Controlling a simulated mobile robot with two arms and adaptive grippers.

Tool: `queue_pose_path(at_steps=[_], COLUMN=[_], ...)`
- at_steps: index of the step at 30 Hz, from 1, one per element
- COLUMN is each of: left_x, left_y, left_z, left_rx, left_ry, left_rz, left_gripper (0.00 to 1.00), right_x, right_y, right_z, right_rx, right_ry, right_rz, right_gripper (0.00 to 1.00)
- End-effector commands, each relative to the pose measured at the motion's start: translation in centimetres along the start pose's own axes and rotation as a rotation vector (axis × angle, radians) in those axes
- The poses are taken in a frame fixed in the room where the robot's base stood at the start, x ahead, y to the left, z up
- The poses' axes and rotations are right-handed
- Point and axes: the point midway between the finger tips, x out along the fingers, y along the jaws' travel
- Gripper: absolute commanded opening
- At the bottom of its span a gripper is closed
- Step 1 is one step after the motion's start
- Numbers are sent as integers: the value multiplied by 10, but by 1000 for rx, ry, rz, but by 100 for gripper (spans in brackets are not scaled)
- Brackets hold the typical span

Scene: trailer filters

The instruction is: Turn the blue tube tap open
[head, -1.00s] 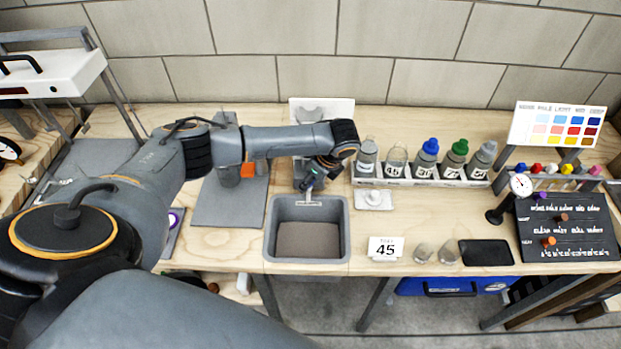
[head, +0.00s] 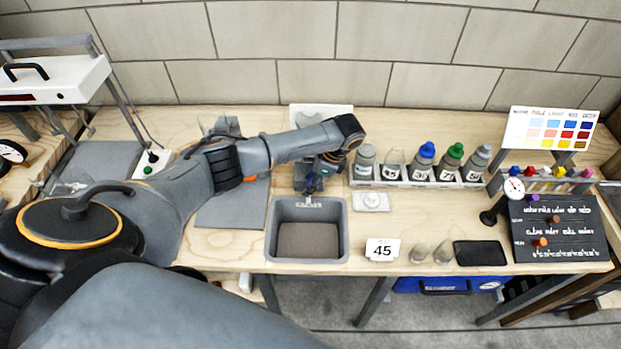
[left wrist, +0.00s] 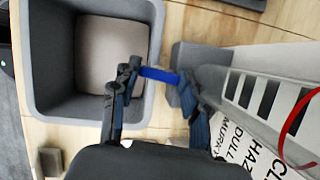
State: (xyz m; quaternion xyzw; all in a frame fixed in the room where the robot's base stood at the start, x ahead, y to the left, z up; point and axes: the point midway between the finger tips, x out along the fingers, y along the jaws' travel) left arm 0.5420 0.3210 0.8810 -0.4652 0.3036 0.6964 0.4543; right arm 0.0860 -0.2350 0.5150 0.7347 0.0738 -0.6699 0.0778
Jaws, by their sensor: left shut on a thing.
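The blue tube tap (left wrist: 159,75) shows in the left wrist view as a short blue bar between my fingertips, beside the grey sink. My left gripper (left wrist: 157,83) is closed on it, one finger at each end of the bar. In the head view my left gripper (head: 315,182) is small and dark, just behind the sink's back rim, and it hides most of the tap there. The grey tube body (left wrist: 225,88) lies to the right of the tap in the left wrist view. My right gripper is not in view.
The grey sink (head: 346,232) is in front of the gripper. A rack of bottles (head: 403,184) and a small white dish (head: 371,201) stand close on the right. A card reading 45 (head: 382,250) stands at the front. A white panel (head: 339,115) is behind.

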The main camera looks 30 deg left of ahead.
Motion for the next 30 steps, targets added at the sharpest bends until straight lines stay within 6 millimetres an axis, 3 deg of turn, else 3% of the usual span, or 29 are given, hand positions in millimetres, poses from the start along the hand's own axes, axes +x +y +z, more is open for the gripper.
queue_pose_path(at_steps=[9,25,26,28,30], left_x=[-1,-1,0,0,-1], left_y=[-2,-2,-2,-1,-2], left_z=[0,0,0,0,0], left_rx=[-120,-142,-142,-141,-141], left_ry=[2,1,1,1,1], left_rz=[47,57,57,57,56], left_gripper=[14,14,51,65,68], right_x=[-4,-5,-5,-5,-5], right_y=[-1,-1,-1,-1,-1], right_z=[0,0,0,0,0], right_rx=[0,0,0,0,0], right_ry=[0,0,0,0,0], right_rz=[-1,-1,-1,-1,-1], right_gripper=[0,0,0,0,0])
